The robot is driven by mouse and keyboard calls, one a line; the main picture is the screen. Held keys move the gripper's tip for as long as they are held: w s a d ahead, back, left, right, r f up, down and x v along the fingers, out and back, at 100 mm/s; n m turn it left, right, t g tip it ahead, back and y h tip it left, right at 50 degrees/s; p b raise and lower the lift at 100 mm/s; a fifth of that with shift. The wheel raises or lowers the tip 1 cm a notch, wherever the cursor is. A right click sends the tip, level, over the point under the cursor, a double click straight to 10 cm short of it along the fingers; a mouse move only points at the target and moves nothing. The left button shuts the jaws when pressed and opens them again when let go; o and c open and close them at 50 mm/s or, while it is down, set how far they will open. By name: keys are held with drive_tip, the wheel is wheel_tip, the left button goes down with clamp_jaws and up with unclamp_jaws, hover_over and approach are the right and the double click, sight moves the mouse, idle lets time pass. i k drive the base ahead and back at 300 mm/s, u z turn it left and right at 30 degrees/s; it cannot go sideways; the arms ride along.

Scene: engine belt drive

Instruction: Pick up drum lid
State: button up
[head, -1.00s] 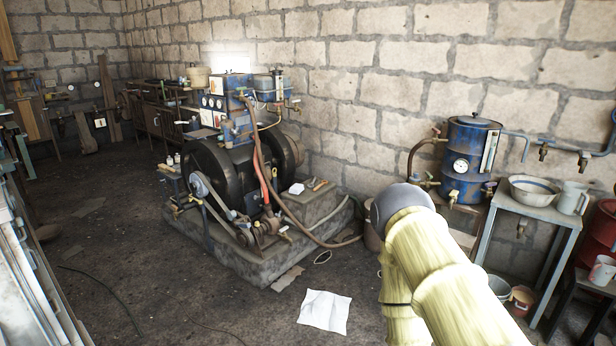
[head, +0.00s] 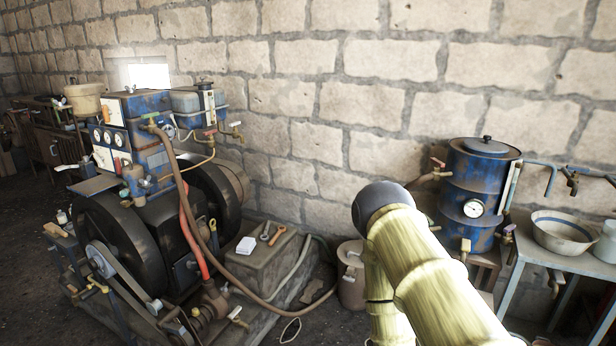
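A blue drum (head: 478,195) with a gauge on its front stands against the block wall, right of centre. Its drum lid (head: 486,148) is round and dark with a small black knob, and it sits on top of the drum. My arm, with yellow sleeves and a dark rounded joint, rises from the bottom of the picture, left of the drum. My gripper is not visible in this view. The drum's lower left part is partly hidden by my arm.
A metal bowl (head: 565,231) and a mug (head: 608,242) stand on a small table (head: 575,262) right of the drum. Pipes with taps run beside the drum. The engine (head: 150,170) with belt and wheels fills the left. A bucket (head: 351,274) stands by the wall.

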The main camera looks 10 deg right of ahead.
sight(486, 145)
drive_tip(key=z, duration=0.55)
drive_tip(key=i, duration=1.75)
drive_tip(key=z, duration=0.55)
